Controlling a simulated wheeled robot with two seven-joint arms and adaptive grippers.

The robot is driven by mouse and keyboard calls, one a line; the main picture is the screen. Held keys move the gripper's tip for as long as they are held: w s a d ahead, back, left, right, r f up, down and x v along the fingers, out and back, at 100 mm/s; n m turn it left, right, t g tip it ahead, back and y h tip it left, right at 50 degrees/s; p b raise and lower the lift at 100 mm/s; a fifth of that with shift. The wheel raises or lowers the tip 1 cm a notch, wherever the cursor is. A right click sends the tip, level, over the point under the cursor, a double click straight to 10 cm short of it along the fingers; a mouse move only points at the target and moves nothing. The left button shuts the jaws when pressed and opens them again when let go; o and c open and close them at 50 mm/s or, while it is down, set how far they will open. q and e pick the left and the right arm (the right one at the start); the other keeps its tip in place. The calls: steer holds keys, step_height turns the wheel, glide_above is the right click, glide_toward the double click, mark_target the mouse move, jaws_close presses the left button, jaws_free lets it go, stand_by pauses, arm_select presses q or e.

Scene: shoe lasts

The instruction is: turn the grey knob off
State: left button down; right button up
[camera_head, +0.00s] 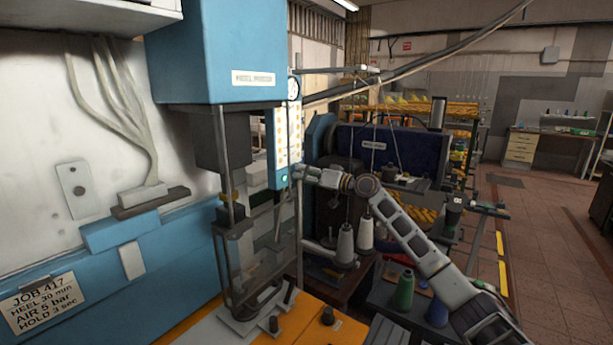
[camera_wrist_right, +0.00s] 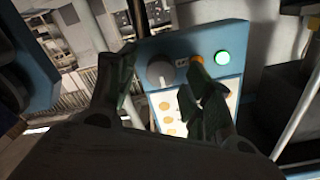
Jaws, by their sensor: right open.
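The grey knob (camera_wrist_right: 159,74) is on a blue control panel (camera_wrist_right: 215,40) in the right wrist view. It is round, with a pale pointer below it. Contact with the knob cannot be told. In the head view my right gripper (camera_head: 303,174) is at the lower end of the press's panel, by the green light (camera_head: 284,178); the knob is not distinguishable there. My left gripper is not in view.
The blue heel press (camera_head: 215,50) with its metal frame stands left of my right gripper. Thread cones (camera_head: 345,245) and a dark machine (camera_head: 375,155) stand close to the right arm. An orange base (camera_head: 315,325) lies below. Open floor is at the far right.

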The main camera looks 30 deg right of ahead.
steer(key=c, duration=1)
